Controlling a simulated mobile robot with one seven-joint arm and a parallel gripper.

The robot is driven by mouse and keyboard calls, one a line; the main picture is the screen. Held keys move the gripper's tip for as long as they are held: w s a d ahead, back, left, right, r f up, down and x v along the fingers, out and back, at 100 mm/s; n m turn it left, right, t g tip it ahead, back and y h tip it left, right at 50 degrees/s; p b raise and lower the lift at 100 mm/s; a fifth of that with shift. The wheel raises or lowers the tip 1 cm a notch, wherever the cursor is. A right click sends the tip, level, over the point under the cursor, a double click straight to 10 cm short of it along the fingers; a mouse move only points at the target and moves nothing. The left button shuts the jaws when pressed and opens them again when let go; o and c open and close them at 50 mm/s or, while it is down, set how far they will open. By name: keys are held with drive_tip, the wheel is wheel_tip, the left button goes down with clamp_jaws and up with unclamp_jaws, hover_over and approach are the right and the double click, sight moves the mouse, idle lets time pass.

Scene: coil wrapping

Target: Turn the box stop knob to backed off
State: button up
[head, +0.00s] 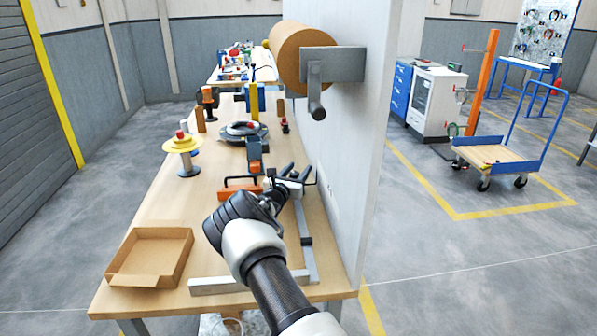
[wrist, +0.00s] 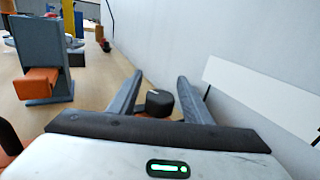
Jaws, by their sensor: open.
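A round black knob (wrist: 158,103) with a small white mark on top sits between the two fingers of my gripper in the wrist view (wrist: 161,78). A bit of orange shows under the knob. The fingers stand apart on either side of it, and I cannot tell whether either touches it. In the head view my gripper (head: 294,174) is low over the right side of the workbench, near the upright panel. There the knob is hidden or too small to make out. A grey metal L-shaped rail (head: 220,286) lies on the bench beneath my arm.
An open cardboard box (head: 120,282) lies at the bench's front left. An orange-and-grey device (head: 254,150) stands just beyond my gripper; its grey post (wrist: 42,55) is at left in the wrist view. The pale panel (head: 350,150) closes off the right side. Bench (head: 190,220) left-middle is clear.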

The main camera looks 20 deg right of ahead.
drive_tip(key=shift+w+d, duration=0.15)
drive_tip(key=shift+d, duration=0.05)
drive_tip(key=c, duration=1.1)
drive_tip(key=shift+a+r+n+t+y+p, duration=0.1)
drive_tip(key=shift+n+t+y+p, duration=0.2)
drive_tip(key=shift+y+p, duration=0.1)
drive_tip(key=n+t+y+p, duration=0.1)
drive_tip(key=n+y+p, duration=0.1)
drive_tip(key=p, duration=0.1)
drive_tip(key=n+t+y+p, duration=0.1)
drive_tip(key=p, duration=0.1)
drive_tip(key=shift+w+a+r+t+y, duration=0.25)
drive_tip(key=shift+w+a+t+y, duration=0.05)
drive_tip(key=shift+a+y, duration=0.1)
drive_tip(key=n+y+p, duration=0.1)
drive_tip(key=n+t+y+p, duration=0.1)
drive_tip(key=a+y+p, duration=0.1)
drive_tip(key=y+p, duration=0.1)
drive_tip(key=shift+w+f+n+t, duration=0.25)
drive_tip(key=shift+f+n+t, duration=0.05)
drive_tip(key=shift+n, duration=0.1)
